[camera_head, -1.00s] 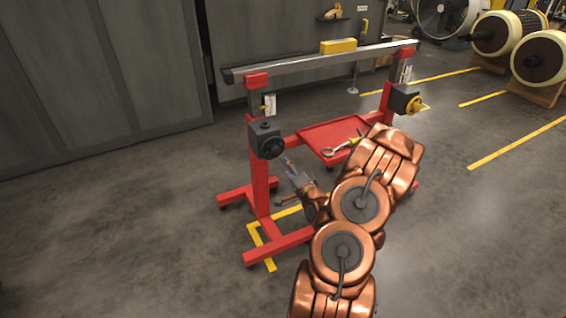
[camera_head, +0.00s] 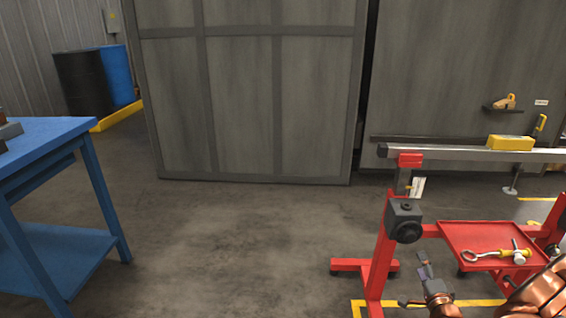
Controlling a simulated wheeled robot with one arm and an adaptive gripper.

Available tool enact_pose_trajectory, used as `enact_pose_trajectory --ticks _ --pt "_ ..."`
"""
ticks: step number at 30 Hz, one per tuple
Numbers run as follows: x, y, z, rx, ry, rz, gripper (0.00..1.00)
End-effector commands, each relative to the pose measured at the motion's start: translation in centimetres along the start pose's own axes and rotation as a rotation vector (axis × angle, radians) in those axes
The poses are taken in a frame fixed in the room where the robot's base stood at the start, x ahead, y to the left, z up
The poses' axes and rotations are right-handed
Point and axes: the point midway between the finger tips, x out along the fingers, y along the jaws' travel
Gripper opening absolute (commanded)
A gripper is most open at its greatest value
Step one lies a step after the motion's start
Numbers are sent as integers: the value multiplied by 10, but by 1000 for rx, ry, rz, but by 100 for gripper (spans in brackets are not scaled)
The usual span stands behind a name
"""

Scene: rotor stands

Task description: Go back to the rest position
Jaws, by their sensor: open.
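My gripper (camera_head: 424,268) is at the lower right of the head view, at the end of my copper-coloured arm, which is mostly cut off by the picture's edge. Its fingers are open and I see nothing between them. The red rotor stand (camera_head: 384,250) stands just behind it, with a grey crossbar on top and a dark clamp block with a round knob (camera_head: 406,222) on its left post. The gripper appears below that knob and apart from it. A red tray (camera_head: 466,233) on the stand holds a wrench and a yellow-handled hammer.
A blue workbench (camera_head: 60,139) stands at the left edge. A large grey cabinet (camera_head: 240,100) closes off the back. Blue and black drums (camera_head: 84,82) stand far left. A yellow block (camera_head: 510,142) sits on the crossbar. The floor between bench and stand is clear.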

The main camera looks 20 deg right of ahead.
Motion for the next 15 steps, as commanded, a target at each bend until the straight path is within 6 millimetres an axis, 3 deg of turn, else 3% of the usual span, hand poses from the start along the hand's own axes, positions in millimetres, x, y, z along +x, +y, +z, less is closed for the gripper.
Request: enact_pose_trajectory --ticks 5,15 --pt "8 -2 13 -50 -48 36 68" --pt "25 -6 83 -389 -333 302 68"
